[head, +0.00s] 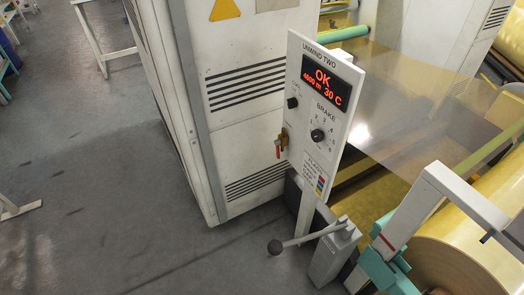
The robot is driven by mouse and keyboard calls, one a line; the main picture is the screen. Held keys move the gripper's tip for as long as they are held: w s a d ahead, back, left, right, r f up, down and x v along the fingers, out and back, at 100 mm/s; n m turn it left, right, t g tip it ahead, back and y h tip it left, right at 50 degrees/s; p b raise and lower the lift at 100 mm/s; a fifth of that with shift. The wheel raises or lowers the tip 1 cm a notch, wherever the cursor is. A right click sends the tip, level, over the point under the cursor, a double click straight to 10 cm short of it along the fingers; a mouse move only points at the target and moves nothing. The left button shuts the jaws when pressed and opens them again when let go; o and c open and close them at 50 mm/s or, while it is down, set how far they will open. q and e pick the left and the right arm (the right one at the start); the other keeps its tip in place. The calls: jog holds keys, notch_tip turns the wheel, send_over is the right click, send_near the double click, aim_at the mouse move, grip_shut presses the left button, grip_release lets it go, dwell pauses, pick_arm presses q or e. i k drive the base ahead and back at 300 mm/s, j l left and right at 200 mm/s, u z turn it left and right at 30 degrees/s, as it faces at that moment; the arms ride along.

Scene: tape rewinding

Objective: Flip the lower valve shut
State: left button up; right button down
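A small brass valve (284,137) with a red handle (278,150) sits at the left edge of the white control panel (322,110), below the display. The red handle hangs roughly downward. I can make out only one valve, so I cannot tell an upper from a lower one. Its details are small. Neither of my grippers shows in the head view.
The panel has a lit red display (323,80) and a brake knob (318,135). A lever with a dark ball (275,247) sticks out left below it. A white cabinet (235,100) stands behind. A large yellowish roll (470,240) is at right. Grey floor (90,180) is open at left.

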aim_at(277, 142)
jog(key=j, duration=0.45)
jog(key=i+j+u, duration=0.1)
jog(key=j, duration=0.3)
jog(key=i+j, duration=0.1)
jog(key=j, duration=0.3)
jog(key=i+j, duration=0.1)
jog(key=j, duration=0.35)
jog(key=i+j+u, duration=0.1)
jog(key=j, duration=0.3)
